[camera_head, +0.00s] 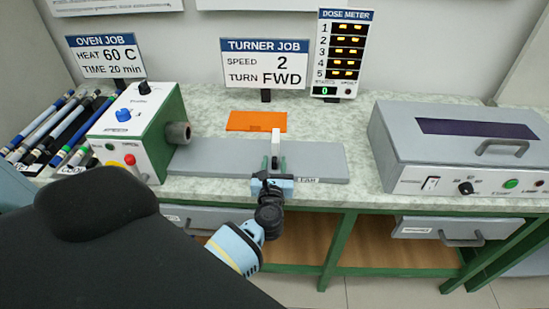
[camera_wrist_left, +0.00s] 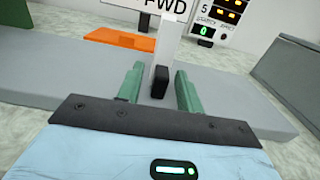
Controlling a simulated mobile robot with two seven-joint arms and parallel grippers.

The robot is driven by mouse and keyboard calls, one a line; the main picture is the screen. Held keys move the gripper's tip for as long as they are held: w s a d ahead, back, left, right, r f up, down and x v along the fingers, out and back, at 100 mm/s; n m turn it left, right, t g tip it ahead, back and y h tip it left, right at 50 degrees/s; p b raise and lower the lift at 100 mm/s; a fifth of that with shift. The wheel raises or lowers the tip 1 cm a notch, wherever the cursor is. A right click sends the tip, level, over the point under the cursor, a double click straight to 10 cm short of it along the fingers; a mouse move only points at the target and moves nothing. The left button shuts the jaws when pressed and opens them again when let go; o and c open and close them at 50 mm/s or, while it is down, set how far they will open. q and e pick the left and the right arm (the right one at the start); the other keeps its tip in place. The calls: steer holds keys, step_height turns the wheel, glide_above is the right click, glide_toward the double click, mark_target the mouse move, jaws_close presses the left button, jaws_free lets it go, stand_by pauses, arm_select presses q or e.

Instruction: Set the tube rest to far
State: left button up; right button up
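The tube rest is a white upright post (camera_head: 276,143) with a dark knob low on its near side, standing on the grey bed (camera_head: 215,158) of the turner. In the left wrist view the post (camera_wrist_left: 168,45) and its black knob (camera_wrist_left: 160,82) show between my left gripper's green fingers (camera_wrist_left: 159,70). Gaps show on both sides of the knob, so the left gripper (camera_head: 275,162) is open. Whether the fingers touch the post is not clear. A label (camera_head: 306,180), partly hidden, apparently reading FAR, is on the bed's front edge, right of the gripper. My right gripper is not in view.
The green and white turner head (camera_head: 140,130) with its chuck stands left of the rest. An orange sheet (camera_head: 256,121) lies behind the bed. A grey oven box (camera_head: 455,150) stands at right, several tubes (camera_head: 50,125) at far left. The counter right of the bed is clear.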

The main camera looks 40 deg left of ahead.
arm_select(q)
steer(key=shift+x, duration=1.25)
jaws_close()
